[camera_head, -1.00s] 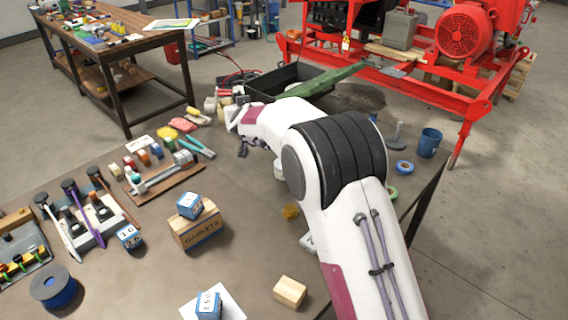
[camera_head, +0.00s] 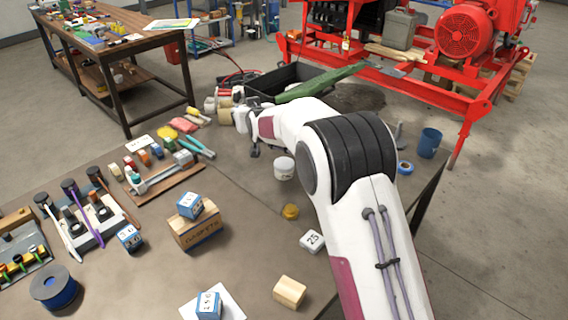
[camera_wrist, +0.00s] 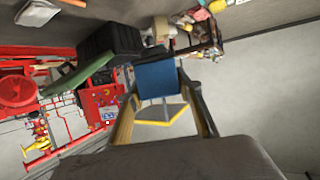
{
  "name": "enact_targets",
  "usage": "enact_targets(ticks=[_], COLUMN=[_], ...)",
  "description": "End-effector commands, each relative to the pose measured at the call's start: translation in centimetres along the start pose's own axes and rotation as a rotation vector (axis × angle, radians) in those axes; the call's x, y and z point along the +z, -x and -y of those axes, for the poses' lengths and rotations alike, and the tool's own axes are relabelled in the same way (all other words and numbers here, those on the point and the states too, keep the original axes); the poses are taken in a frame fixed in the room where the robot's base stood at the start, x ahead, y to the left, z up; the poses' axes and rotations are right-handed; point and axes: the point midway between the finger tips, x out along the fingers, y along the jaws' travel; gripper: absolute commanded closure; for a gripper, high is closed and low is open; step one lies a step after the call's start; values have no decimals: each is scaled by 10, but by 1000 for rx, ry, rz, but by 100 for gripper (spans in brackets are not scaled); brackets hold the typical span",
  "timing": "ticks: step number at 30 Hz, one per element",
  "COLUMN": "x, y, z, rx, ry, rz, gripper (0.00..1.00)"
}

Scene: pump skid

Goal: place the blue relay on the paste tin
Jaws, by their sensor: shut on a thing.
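In the wrist view my gripper (camera_wrist: 162,85) is shut on the blue relay (camera_wrist: 156,78), a blue block with a grey, yellow-edged part below it. The relay sits between the two fingers. In the head view my gripper (camera_head: 254,128) is near the table's far edge, and the relay cannot be made out there. A short white round tin (camera_head: 284,170), which looks like the paste tin, stands on the table in front of and to the right of my gripper, beside my arm. It is apart from the gripper, and its top looks bare.
Cream containers (camera_head: 224,112) and a black crate (camera_head: 262,88) with a green item are close to my gripper. A small yellow pot (camera_head: 291,212), a white block marked 25 (camera_head: 312,241) and a gaskets box (camera_head: 197,228) stand nearer. Blue tape (camera_head: 405,167) lies right of my arm.

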Motion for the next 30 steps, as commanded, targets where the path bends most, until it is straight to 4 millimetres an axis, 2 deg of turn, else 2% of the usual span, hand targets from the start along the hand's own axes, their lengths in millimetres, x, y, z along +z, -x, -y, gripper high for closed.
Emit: enact_targets(ticks=[20,26,30], x=[11,19,28], y=[-5,-7,-8], z=[-20,-34,-50], rx=[-48,-65,-78], ry=[21,28,33], rz=[-1,0,1], gripper=[90,90,90])
